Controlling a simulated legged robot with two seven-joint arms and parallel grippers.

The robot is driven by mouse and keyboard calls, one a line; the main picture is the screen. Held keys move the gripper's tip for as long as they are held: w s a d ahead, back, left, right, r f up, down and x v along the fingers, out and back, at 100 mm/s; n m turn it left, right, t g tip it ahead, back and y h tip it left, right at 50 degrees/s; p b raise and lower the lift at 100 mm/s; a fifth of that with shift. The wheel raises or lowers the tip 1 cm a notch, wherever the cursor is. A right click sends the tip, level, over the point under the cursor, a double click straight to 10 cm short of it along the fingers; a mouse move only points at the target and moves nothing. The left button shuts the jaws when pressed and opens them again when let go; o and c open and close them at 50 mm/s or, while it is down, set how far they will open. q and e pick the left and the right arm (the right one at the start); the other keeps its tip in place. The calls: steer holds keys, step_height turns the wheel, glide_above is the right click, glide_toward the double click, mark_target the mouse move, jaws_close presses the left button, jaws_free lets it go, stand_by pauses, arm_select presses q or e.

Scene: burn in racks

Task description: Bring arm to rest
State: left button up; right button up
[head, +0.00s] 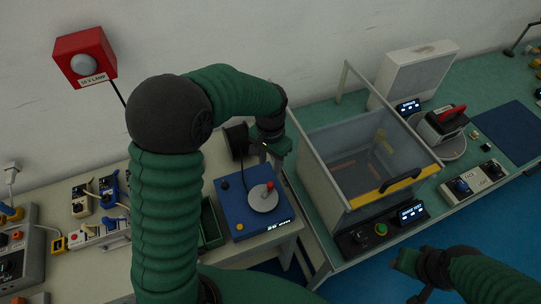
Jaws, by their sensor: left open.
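My left arm (168,210), in a green ribbed sleeve with a dark elbow, rises from the bottom and bends over to the right. Its left gripper (272,147) is open and appears empty above the back of a blue device (252,207) with a round grey plate and red knob. It hangs left of the clear-lidded box. My right arm (490,274) comes in at the bottom right, over the blue floor. The right gripper (408,268) is small and dark there, and its jaws cannot be made out.
The clear-lidded box (352,150) with a yellow front edge stands close right of the left gripper. A red lamp box (86,57) is behind the elbow. Switches and plugs (97,232) crowd the left bench. The blue floor (480,235) in front of the right bench is clear.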

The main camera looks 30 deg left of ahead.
arm_select(q)
step_height(320, 180, up, 3)
steer(key=shift+r, duration=0.2)
